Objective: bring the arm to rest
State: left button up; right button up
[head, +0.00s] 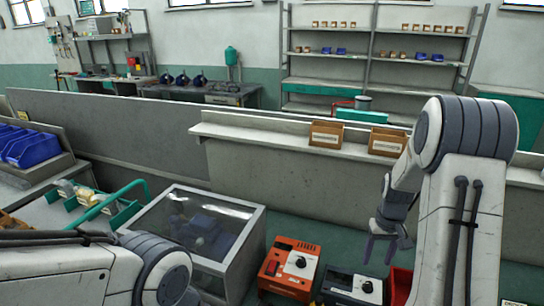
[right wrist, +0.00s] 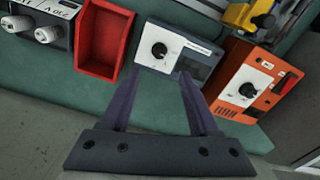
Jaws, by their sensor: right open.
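My right arm (head: 465,200) stands raised at the right of the head view. Its gripper (head: 380,252) hangs down in front of the grey wall, with its fingers apart and nothing between them. In the right wrist view the two dark fingers of this gripper (right wrist: 159,78) are spread and empty. They point toward a blue-grey box with a dial (right wrist: 170,52), and the picture shows no hold on it. My left arm (head: 70,275) shows at the lower left of the head view. Its gripper is not visible.
An orange box (head: 289,267), a dark box with a dial (head: 353,288) and a clear-lidded case (head: 200,225) stand below. A red bin (right wrist: 101,40) is beside the blue-grey box. Cartons (head: 327,134) stand on the ledge behind. Blue bins (head: 30,147) are at left.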

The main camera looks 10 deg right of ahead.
jog(key=s+a+r+n, duration=0.2)
jog(key=a+r+n, duration=0.15)
jog(key=a, duration=0.85)
jog(key=s+a+r+n, duration=0.2)
jog(key=a+r, duration=0.3)
jog(key=a, duration=0.6)
jog(key=s+a+r+n, duration=0.1)
jog(key=s+a+n, duration=0.1)
jog(key=s+a, duration=0.3)
jog(key=s+a+r+n+y, duration=0.1)
jog(key=s+a, duration=0.4)
jog(key=s, duration=0.7)
jog(key=shift+s+a+r+n, duration=0.15)
jog(key=shift+a+r+n, duration=0.25)
jog(key=shift+n, duration=0.45)
